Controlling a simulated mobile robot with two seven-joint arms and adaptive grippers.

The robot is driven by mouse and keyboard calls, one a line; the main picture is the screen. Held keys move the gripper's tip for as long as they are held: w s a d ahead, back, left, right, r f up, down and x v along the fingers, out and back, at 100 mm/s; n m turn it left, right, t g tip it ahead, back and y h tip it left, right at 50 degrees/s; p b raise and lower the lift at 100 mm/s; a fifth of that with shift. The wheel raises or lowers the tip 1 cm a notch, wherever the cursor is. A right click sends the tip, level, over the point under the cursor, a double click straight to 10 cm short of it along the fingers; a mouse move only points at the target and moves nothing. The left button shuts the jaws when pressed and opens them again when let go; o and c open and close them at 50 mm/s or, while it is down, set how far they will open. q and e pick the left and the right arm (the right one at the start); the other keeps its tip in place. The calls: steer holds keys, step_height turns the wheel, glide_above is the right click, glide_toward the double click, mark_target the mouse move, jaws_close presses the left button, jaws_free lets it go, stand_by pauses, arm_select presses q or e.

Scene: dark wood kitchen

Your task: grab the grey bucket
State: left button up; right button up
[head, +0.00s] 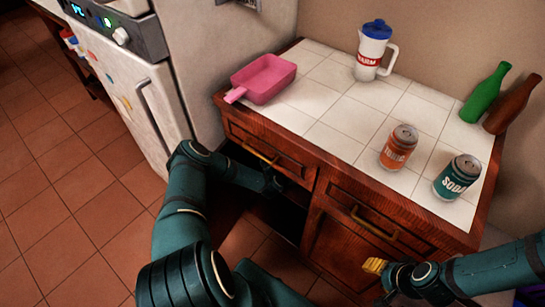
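I cannot make out a grey bucket in the head view. My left arm reaches from the bottom left to the open, dark lower cabinet (277,216) under the left drawer. My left gripper (273,184) is at that opening, dark against the shadow, and its fingers cannot be made out. The inside of the cabinet is mostly too dark to see. My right gripper (376,266), with yellow tips, is in front of the closed right cabinet door (338,245). Its finger gap cannot be made out, and I see nothing held in it.
On the white-tiled counter (335,128) are a pink pan (264,80), a white jug with blue lid (371,52), an orange can (398,148), a teal soda can (457,178), a green bottle (486,93) and a brown bottle (512,104). A white fridge (135,100) stands left. Floor at left is clear.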

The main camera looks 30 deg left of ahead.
arm_select(q)
jaws_close()
stand_by(0.6)
